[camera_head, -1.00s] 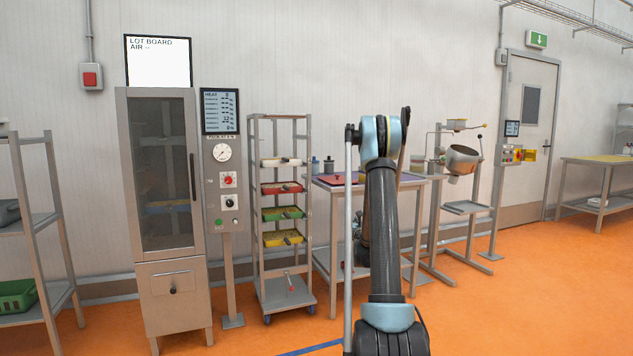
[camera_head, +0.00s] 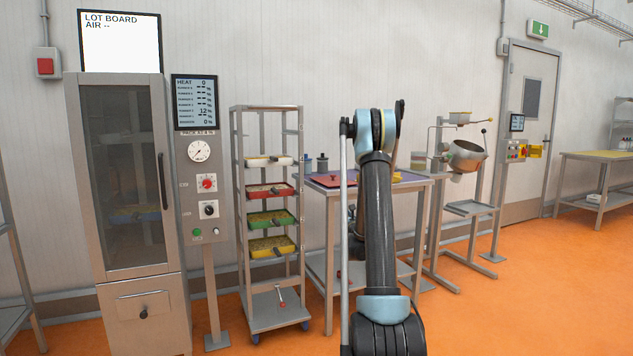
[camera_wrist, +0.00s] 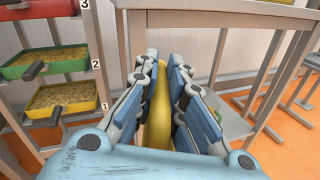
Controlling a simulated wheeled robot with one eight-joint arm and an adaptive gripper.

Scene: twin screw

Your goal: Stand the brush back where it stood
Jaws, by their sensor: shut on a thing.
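My gripper (camera_wrist: 165,85) shows in the wrist view with its fingers closed around a long, smooth yellow thing (camera_wrist: 158,105), which seems to be the brush. It lies lengthwise between the finger pads, and its far end narrows upward in the picture. Bristles cannot be made out. In the head view my arm stands in front of the steel table (camera_head: 318,192) and hides the gripper. No marked place for a brush can be picked out.
A wheeled rack (camera_head: 240,200) with several coloured trays stands left of the table; it also shows in the wrist view (camera_wrist: 88,60). Left of it is a steel cabinet (camera_head: 172,240) with a control panel (camera_head: 200,210). A tilted pan stand (camera_head: 467,158) is at right. Orange floor is open at right.

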